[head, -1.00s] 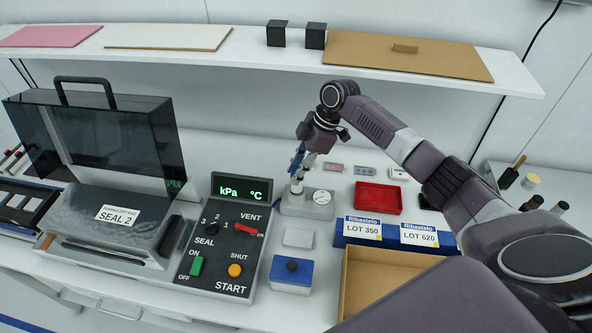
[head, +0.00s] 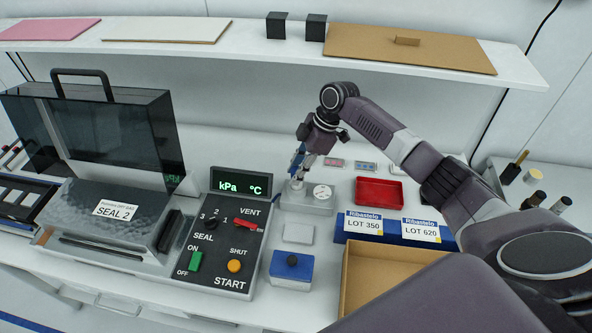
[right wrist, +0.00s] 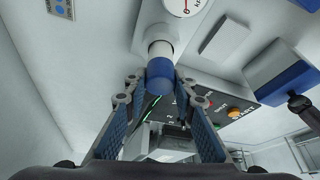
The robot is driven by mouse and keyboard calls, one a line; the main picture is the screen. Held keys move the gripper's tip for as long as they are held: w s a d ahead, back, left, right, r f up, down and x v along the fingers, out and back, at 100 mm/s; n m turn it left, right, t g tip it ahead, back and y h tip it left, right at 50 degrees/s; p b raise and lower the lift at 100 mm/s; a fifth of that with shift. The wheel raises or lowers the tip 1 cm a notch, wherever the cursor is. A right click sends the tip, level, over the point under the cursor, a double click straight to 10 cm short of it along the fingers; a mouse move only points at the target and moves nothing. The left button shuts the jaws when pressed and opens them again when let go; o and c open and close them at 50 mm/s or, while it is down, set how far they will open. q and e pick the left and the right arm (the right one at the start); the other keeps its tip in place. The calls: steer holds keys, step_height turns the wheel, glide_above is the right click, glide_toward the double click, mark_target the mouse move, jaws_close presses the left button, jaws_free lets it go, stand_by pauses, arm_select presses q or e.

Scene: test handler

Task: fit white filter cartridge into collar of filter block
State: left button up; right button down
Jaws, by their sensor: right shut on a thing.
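The grey filter block (head: 305,203) stands on the bench at the middle, with a round white dial on its top. Its collar (right wrist: 152,14) shows in the right wrist view as a pale cylinder beside the dial. My right gripper (head: 298,168) is above the left part of the block. It is shut on the filter cartridge, which has a white body (right wrist: 161,48) and a blue end (right wrist: 160,76). The cartridge is in line with the collar, and its white end meets the collar mouth. How deep it sits is hard to tell. My left gripper is not in view.
A control panel (head: 222,245) and a sealing machine (head: 100,225) stand to the left. A blue-and-white box (head: 291,270) is in front. A red tray (head: 380,191), blue label bins (head: 395,236) and a cardboard box (head: 375,285) lie to the right. A shelf (head: 300,50) runs behind.

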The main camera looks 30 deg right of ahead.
steer(key=shift+f+b, duration=0.35)
steer(key=shift+f, duration=0.35)
steer(key=c, duration=1.5)
jaws_free()
steer(key=shift+r, duration=0.1)
steer(key=shift+c, duration=0.2)
steer(key=v, duration=1.2)
steer(key=shift+s, duration=0.1)
